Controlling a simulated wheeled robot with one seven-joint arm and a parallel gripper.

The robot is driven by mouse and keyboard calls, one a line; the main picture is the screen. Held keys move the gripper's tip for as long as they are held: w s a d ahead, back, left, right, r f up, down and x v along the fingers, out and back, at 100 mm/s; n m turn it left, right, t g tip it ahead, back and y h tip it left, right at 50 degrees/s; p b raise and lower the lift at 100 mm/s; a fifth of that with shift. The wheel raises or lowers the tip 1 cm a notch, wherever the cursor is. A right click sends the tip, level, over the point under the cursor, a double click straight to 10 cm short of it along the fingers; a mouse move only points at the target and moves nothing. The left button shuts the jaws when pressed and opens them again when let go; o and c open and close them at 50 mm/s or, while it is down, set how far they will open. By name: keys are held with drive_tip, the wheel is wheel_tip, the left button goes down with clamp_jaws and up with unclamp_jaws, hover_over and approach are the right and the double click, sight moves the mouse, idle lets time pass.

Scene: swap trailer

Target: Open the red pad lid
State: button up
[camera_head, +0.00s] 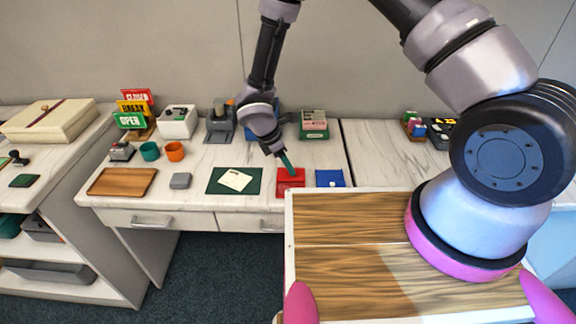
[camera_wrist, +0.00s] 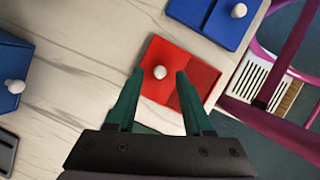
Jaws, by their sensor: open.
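The red pad (camera_head: 290,182) lies on the white marbled desk near its front edge. In the wrist view its red lid (camera_wrist: 160,52) shows a round white knob (camera_wrist: 160,72) near one side. The lid looks shut. My gripper (camera_head: 286,166) reaches down over the red pad from behind. In the wrist view my gripper (camera_wrist: 156,78) has its two green fingers apart, with the white knob showing between the tips. I cannot tell whether the fingertips touch the lid. Part of the pad is hidden behind the fingers.
A blue pad (camera_head: 330,178) with a white knob lies just right of the red pad. A dark green mat (camera_head: 222,187) with a paper lies to the left. Cups, signs and boxes stand farther back. My wood-topped base is close in front of the desk.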

drive_tip(key=v, duration=1)
drive_tip(key=w+d+r+m+y, duration=0.1)
drive_tip(key=d+r+m, duration=0.55)
drive_tip(key=r, duration=0.55)
drive_tip(key=w+d+r+m+y, duration=0.1)
drive_tip(key=w+d+r+m, duration=0.1)
drive_tip(key=d+r+m, duration=0.55)
drive_tip(key=s+d+r+m+t+y, duration=0.2)
drive_tip(key=s+d+r+m, duration=0.4)
drive_tip(key=r, duration=0.4)
drive_tip(key=s+d+r+m+t+y, duration=0.2)
drive_tip(key=s+d+r+m, duration=0.4)
drive_tip(key=r, duration=0.5)
drive_tip(key=s+d+t, duration=0.1)
drive_tip(key=s, duration=0.1)
drive_tip(key=shift+s+d+r+t, duration=0.15)
drive_tip(key=shift+s+d+t, duration=0.1)
drive_tip(key=shift+d+t, duration=0.1)
